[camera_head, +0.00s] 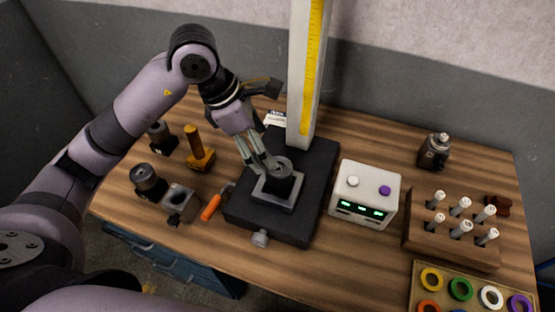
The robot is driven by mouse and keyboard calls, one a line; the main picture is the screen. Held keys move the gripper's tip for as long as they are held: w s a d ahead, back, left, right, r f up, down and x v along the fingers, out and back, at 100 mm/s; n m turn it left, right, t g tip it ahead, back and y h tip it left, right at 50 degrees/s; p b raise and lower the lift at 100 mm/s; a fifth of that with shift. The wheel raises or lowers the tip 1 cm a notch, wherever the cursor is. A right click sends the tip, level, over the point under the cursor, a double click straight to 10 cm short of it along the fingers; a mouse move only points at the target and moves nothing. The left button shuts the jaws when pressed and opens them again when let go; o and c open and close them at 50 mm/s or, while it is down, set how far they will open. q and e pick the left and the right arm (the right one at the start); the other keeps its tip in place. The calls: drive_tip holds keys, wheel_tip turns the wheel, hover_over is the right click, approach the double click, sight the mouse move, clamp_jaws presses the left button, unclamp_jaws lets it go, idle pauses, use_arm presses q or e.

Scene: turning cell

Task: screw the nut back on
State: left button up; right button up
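A dark round ring-shaped piece (283,166), which looks like the nut, sits on top of a dark cylindrical holder (281,185). The holder stands upright in a light grey square plate (262,195) on the black base of a measuring stand. My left gripper (269,166) reaches down from the upper left. Its fingertips are at the left side of the ring. I cannot tell whether they touch or grip it, nor whether the ring is threaded on. The fingers look close together. My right gripper is not in view.
A tall white column (306,75) with a yellow scale rises behind the holder. A white box (365,194) with green displays stands to the right. Further right are a wooden rack (425,241) of tools and a tray of coloured rings. An orange-handled tool (211,207) lies left.

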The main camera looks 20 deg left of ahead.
sight(279, 169)
use_arm(q)
drive_tip(key=p+x, duration=0.2)
drive_tip(key=x, duration=0.7)
drive_tip(key=shift+d+f, duration=0.15)
drive_tip(key=shift+f, duration=0.1)
drive_tip(key=shift+c, duration=0.6)
drive_tip(key=c, duration=1.2)
drive_tip(key=shift+f, duration=0.1)
drive_tip(key=m+g+b, duration=0.1)
drive_tip(key=m+b, duration=0.2)
drive_tip(key=m+g+b, duration=0.1)
drive_tip(key=m+b, duration=0.2)
drive_tip(key=m, duration=0.1)
drive_tip(key=shift+w+f+g+b, duration=0.1)
drive_tip(key=shift+f+g+b, duration=0.05)
drive_tip(key=shift+g+b, duration=0.25)
drive_tip(key=shift+m+g+b, duration=0.3)
drive_tip(key=shift+m+b, duration=0.15)
drive_tip(key=shift+m, duration=0.55)
drive_tip(key=shift+r, duration=0.3)
